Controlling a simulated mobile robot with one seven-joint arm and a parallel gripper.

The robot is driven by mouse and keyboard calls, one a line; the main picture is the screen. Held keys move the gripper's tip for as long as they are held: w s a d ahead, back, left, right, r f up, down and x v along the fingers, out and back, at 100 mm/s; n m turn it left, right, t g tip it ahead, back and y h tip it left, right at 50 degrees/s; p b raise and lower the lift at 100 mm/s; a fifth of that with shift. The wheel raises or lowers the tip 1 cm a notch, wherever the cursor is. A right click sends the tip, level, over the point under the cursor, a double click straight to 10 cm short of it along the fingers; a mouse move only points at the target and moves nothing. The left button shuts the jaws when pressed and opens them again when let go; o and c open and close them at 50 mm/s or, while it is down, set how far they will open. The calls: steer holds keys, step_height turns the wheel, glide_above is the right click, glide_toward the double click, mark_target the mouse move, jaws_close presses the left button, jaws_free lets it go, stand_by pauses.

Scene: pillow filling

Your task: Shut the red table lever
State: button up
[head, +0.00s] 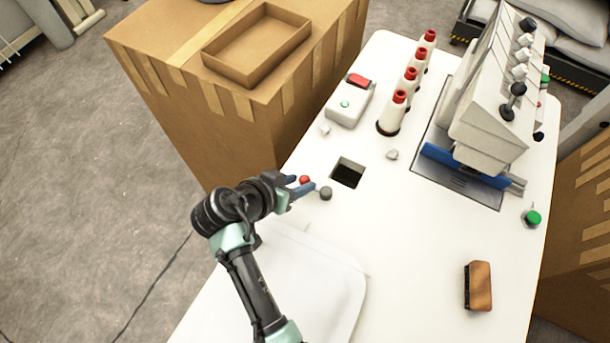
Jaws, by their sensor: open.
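A small red knob (305,180), which looks like the red table lever's end, shows at the left edge of the white table (415,265). My gripper (304,188), with blue fingertips, is right at it, open, with the fingers pointing right. The red knob shows at the upper finger; I cannot tell whether they touch or whether the knob lies between the fingers. The lever's shaft is hidden. A grey knob (326,193) stands just right of the fingertips.
A square hole (347,173) lies right of the knobs. A white box with a red switch (349,101), thread spools (391,111) and a sewing machine (492,105) stand behind. A white pillowcase (300,283) lies in front, a brown brush (479,286) at right. A cardboard box (235,135) borders the left.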

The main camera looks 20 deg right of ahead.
mark_target(302, 181)
steer(key=shift+x, duration=1.7)
steer(key=shift+w, duration=0.1)
jaws_close()
steer(key=shift+r, duration=0.1)
